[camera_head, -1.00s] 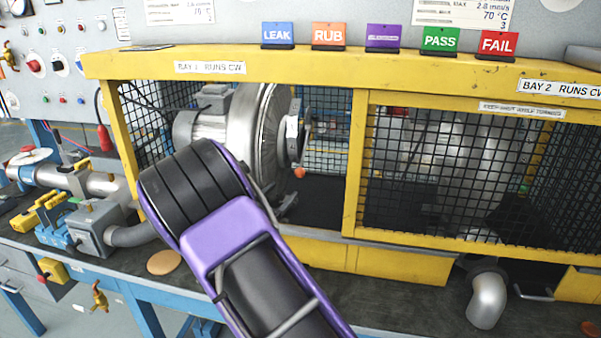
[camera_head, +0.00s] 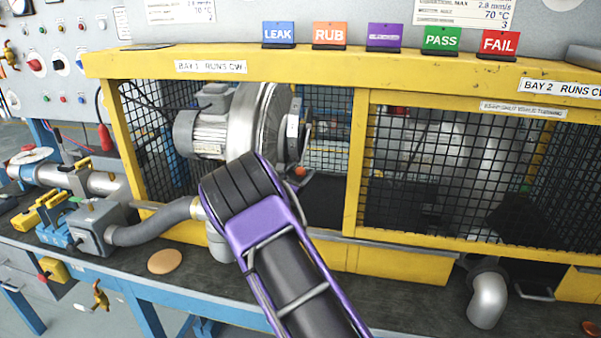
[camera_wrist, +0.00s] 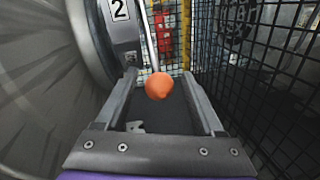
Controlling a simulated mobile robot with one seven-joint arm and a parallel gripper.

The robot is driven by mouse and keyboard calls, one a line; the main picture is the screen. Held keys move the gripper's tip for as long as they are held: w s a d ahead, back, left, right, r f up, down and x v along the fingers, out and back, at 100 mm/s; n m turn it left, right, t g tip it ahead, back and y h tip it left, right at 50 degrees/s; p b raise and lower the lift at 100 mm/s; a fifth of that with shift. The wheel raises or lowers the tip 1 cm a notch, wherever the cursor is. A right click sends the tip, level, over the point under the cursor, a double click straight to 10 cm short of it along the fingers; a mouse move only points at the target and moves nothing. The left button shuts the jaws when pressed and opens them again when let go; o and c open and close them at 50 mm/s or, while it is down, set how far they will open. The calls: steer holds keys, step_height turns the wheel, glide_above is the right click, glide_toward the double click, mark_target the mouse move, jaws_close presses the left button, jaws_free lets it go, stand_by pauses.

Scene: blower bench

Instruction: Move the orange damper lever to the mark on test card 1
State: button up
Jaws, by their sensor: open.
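The orange damper lever shows in the wrist view as a round orange knob (camera_wrist: 159,87) on a thin silver rod rising to the top edge. My gripper (camera_wrist: 159,76) is open, with one finger on each side of the knob and visible gaps between. I cannot tell how deep the knob sits between the fingers. In the head view the knob (camera_head: 300,171) is a small orange ball beside the blower, just right of my arm's end, which mostly hides my gripper.
The silver blower housing (camera_head: 258,118) is close on the left of my gripper. The black mesh (camera_wrist: 270,85) of the yellow-framed cage is close on its right. The yellow top beam (camera_head: 300,66) crosses above. A grey hose (camera_head: 155,224) runs left of my arm.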

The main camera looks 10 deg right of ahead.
jaws_close()
stand_by(1.3)
